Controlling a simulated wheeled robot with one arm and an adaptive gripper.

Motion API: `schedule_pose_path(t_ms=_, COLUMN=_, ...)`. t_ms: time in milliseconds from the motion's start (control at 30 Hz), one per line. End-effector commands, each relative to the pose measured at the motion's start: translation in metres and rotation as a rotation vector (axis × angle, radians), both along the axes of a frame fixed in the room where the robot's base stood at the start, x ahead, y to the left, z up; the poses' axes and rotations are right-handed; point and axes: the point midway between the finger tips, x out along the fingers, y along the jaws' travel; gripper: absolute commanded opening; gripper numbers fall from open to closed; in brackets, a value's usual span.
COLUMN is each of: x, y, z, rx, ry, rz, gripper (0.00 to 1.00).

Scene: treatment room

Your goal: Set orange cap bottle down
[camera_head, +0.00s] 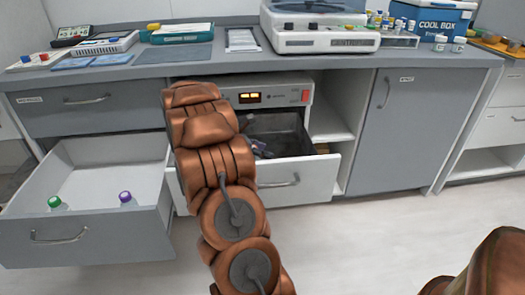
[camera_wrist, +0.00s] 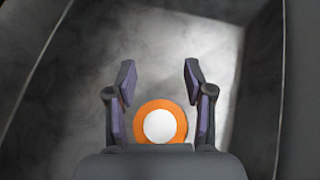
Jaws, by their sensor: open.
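The orange cap bottle (camera_wrist: 137,109) shows from above in the wrist view, as an orange ring around a white round top. It is between the two fingers of my gripper (camera_wrist: 160,80), close to the palm. The fingers are open, with a gap on each side of the cap. Below the bottle lies the grey bottom of a dark drawer; whether the bottle touches it is hard to tell. In the head view my gripper (camera_head: 262,150) is inside the open dark-lined drawer (camera_head: 290,187), partly hidden by my arm, and the bottle is hidden.
The open left drawer (camera_head: 95,245) holds a green-capped bottle (camera_head: 55,203) and a purple-capped bottle (camera_head: 126,199). The counter (camera_head: 225,62) above carries a centrifuge (camera_head: 320,35), racks and a blue cool box (camera_head: 438,20). The dark drawer's walls stand close around my gripper.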

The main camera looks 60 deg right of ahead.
Motion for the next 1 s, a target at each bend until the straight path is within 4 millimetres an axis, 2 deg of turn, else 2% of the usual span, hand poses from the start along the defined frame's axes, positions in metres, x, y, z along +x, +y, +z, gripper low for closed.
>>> schedule_pose_path(t_ms=167, x=0.000, y=0.000, z=0.000, rx=0.000, ry=0.000, rz=0.000, gripper=0.53)
schedule_pose_path(t_ms=333, x=0.004, y=0.006, z=0.010, rx=-0.001, ry=0.001, rz=0.001, gripper=0.53)
schedule_pose_path(t_ms=800, x=0.045, y=0.064, z=0.056, rx=-0.001, ry=-0.001, rz=0.002, gripper=0.53)
schedule_pose_path(t_ms=1000, x=0.055, y=0.079, z=0.066, rx=0.000, ry=0.000, rz=0.002, gripper=0.53)
